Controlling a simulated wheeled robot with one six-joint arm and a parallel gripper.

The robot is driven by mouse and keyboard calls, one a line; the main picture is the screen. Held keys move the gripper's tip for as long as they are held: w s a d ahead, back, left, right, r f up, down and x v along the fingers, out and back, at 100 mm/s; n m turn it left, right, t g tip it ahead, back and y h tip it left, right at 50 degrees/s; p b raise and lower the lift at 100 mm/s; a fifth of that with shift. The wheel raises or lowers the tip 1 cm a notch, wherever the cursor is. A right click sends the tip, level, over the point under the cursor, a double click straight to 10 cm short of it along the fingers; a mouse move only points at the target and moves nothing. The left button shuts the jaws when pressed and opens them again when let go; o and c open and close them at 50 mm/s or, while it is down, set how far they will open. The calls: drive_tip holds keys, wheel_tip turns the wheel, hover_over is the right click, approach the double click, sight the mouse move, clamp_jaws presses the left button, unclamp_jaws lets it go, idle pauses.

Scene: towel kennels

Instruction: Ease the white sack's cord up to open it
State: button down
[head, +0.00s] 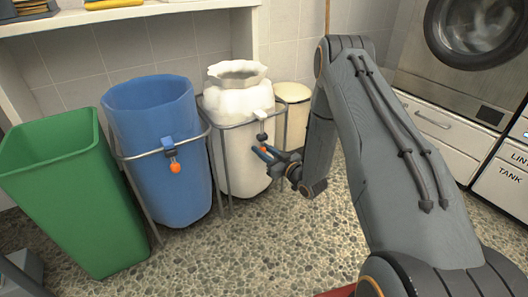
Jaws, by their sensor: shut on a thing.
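The white sack (240,150) stands upright in a metal frame in the middle of the head view. Its neck is gathered, with a ruffled mouth (238,72) that shows a partly open top. A cord with a dark toggle (262,137) hangs at the sack's front right, below a small light fitting on the frame. My gripper (264,153) is at the lower end of this cord, in front of the sack. Its jaws are shut on the cord's end, which is mostly hidden by the fingers.
A blue sack (160,150) in its own frame, with an orange cord ball (175,168), stands left of the white sack. A green bin (70,200) is further left. A cream lidded bin (292,93) stands behind right. Pebbled floor (250,250) in front is clear.

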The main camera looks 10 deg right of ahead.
sight(265, 136)
drive_tip(key=r+p, duration=0.2)
drive_tip(key=r, duration=0.1)
drive_tip(key=r+p, duration=0.2)
drive_tip(key=r, duration=0.1)
drive_tip(key=shift+d+r, duration=0.2)
drive_tip(key=shift+r, duration=0.2)
drive_tip(key=shift+w, duration=0.1)
drive_tip(key=c, duration=1.5)
unclamp_jaws()
drive_tip(key=shift+d+r, duration=0.1)
drive_tip(key=shift+d, duration=0.05)
drive_tip(key=shift+o, duration=0.2)
drive_tip(key=shift+a, duration=0.3)
drive_tip(key=p+v, duration=0.2)
drive_tip(key=v, duration=0.6)
drive_tip(key=shift+p, duration=0.3)
